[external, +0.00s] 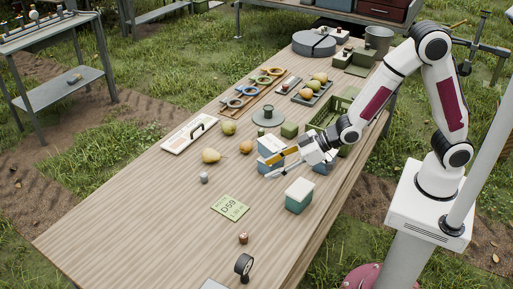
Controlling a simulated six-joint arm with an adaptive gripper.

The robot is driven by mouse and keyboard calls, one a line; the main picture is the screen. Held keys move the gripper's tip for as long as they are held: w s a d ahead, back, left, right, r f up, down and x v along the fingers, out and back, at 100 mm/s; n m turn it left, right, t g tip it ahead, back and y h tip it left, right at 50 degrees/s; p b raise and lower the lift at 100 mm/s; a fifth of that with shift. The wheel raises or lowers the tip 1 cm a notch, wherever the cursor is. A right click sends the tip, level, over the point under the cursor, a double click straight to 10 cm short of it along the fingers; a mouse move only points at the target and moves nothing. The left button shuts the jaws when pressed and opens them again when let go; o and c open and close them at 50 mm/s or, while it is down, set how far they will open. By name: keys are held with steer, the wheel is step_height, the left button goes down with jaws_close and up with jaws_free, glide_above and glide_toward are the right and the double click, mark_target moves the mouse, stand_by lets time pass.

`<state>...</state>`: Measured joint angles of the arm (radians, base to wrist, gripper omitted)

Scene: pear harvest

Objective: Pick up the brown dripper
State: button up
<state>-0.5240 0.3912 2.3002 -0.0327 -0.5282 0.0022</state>
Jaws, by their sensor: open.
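A small brown piece (243,238), which looks like the brown dripper, stands on the near part of the wooden table, apart from other things. My gripper (265,168) is open above the right middle of the table, over and in front of some blue-and-white boxes. It is well behind the brown piece and to its right in the picture. Nothing shows between its fingers. The gripper partly hides the boxes beneath it.
A teal box with a white lid (299,196) stands right of a green D59 card (231,207). A small grey piece (204,178), pears (211,156) and a white board (189,134) lie farther left. A dark round-headed tool (243,266) stands near the front. Bare table lies left.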

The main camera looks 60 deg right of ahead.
steer(key=s+a+f+n+y, duration=0.1)
steer(key=a+f+y, duration=0.1)
steer(key=a+f, duration=0.45)
steer(key=n+y, duration=0.1)
glide_toward(244, 234)
steer(key=shift+w+a+f, duration=0.15)
steer(key=shift+w+a, duration=0.05)
steer(key=shift+w, duration=0.35)
steer(key=shift+w+a+f, duration=0.15)
steer(key=shift+w, duration=0.4)
steer(key=shift+s+a+f+n+y, duration=0.3)
steer(key=shift+a+f+y, duration=0.1)
steer(key=shift+x, duration=1.25)
steer(key=shift+x, duration=2.6)
steer(key=shift+w+d, duration=0.1)
